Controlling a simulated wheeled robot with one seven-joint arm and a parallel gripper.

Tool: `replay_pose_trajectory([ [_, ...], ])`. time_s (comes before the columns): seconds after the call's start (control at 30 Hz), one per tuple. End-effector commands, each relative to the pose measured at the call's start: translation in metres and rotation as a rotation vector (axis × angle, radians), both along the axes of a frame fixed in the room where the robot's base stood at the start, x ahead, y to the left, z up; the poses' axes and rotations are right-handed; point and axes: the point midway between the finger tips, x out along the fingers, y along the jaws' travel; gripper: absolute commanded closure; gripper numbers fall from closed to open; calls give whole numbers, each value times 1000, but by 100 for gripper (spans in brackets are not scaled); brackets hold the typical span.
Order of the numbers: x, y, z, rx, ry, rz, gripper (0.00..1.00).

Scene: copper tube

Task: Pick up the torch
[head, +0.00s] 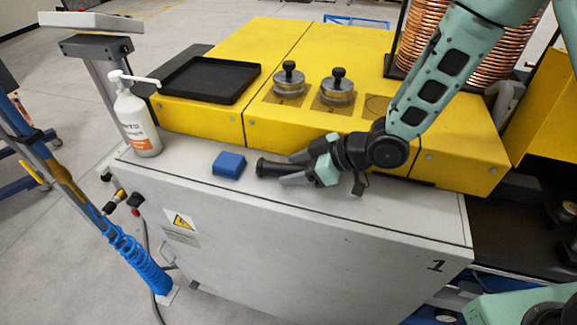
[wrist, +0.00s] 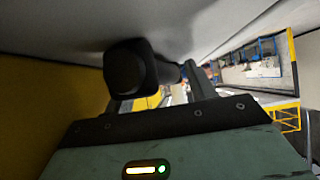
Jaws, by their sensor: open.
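The torch (head: 270,167) is a black cylinder lying on the grey cabinet top, with its wider end pointing left. My gripper (head: 290,169) comes in from the right, low over the cabinet top. Its fingers are open and lie on either side of the torch's body. In the wrist view the torch's dark round end (wrist: 128,67) shows large and close, between the fingers. The rear part of the torch is hidden by the gripper in the head view. I cannot tell whether either finger touches it.
A blue block (head: 229,164) sits just left of the torch. A white pump bottle (head: 137,125) stands farther left. The yellow machine (head: 215,122) rises close behind, holding a black tray (head: 208,98) and two knobbed metal weights (head: 338,90). The cabinet's front strip (head: 400,218) is clear.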

Motion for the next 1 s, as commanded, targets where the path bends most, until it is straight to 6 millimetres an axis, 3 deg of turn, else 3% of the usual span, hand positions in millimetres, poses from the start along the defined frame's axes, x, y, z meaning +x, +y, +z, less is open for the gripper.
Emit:
replay_pose_trajectory([
  [0.13, 0, 0, 0, 0, -1, -1, 44],
  [0.17, 0, 0, 0, 0, -1, -1, 50],
  [0.33, 0, 0, 0, 0, -1, -1, 97],
  [0.37, 0, 0, 0, 0, -1, -1, 100],
  [0.73, 1, 0, 5, 1, -4, 1, 100],
  [1.0, 2, -1, 46, 2, -8, -1, 100],
])
